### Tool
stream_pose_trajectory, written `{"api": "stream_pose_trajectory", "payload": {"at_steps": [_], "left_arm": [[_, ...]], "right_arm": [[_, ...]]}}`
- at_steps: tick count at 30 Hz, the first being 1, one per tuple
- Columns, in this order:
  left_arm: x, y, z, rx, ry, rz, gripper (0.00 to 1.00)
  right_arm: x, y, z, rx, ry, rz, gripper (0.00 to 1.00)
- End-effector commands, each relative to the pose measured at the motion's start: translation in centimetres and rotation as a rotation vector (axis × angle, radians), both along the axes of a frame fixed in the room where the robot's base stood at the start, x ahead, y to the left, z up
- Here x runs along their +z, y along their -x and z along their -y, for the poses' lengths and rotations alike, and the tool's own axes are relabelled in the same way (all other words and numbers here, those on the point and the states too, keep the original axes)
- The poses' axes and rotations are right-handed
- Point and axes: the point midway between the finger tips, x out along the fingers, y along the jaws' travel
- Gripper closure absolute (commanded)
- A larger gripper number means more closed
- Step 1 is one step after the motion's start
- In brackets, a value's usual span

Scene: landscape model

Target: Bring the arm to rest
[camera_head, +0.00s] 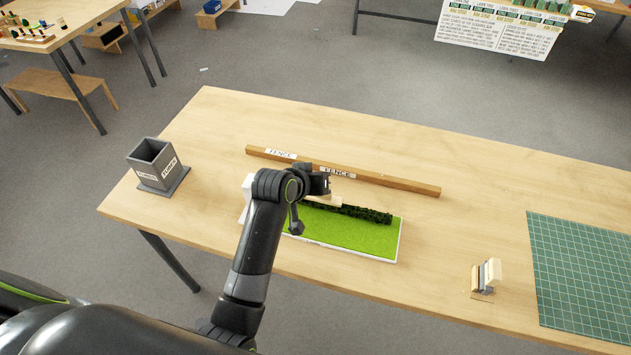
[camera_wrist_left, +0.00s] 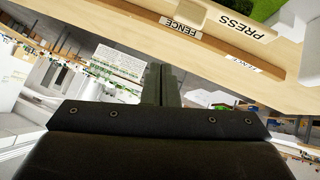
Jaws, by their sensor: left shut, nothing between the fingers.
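My left arm reaches up from the bottom of the head view over the wooden table (camera_head: 480,160). Its gripper (camera_head: 325,183) is above the left part of the green landscape board (camera_head: 350,237), which has a dark hedge strip (camera_head: 362,213) along its far side. In the left wrist view the gripper's fingers (camera_wrist_left: 160,84) are together with nothing between them. The arm hides the left end of the board. My right gripper is in neither view.
A long wooden strip labelled FENCE (camera_head: 400,184) lies behind the board. A pale piece marked PRESS (camera_wrist_left: 215,20) shows in the wrist view. A grey open box (camera_head: 160,172) stands left; small upright blocks (camera_head: 487,275) and a green cutting mat (camera_head: 580,270) are right.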

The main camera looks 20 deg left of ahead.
Motion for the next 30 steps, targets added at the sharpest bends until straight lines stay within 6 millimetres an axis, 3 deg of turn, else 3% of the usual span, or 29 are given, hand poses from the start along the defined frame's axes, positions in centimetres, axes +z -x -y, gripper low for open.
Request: {"api": "stream_pose_trajectory", "payload": {"at_steps": [10,17,20,23,30], "left_arm": [[1.7,1.8,0.0,0.000,-0.001,0.000,1.00],[1.7,2.0,-0.2,0.001,-0.004,-0.002,1.00],[0.7,3.3,-1.4,0.012,-0.025,-0.025,1.00],[-1.1,6.5,-4.0,0.033,-0.073,-0.075,1.00],[-4.9,18.5,-11.4,0.070,-0.247,-0.251,1.00]], "right_arm": [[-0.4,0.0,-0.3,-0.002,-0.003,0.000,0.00],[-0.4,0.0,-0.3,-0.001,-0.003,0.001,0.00],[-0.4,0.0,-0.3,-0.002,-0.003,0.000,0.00],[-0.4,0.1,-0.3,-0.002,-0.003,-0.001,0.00],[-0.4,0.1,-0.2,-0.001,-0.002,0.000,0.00]]}}
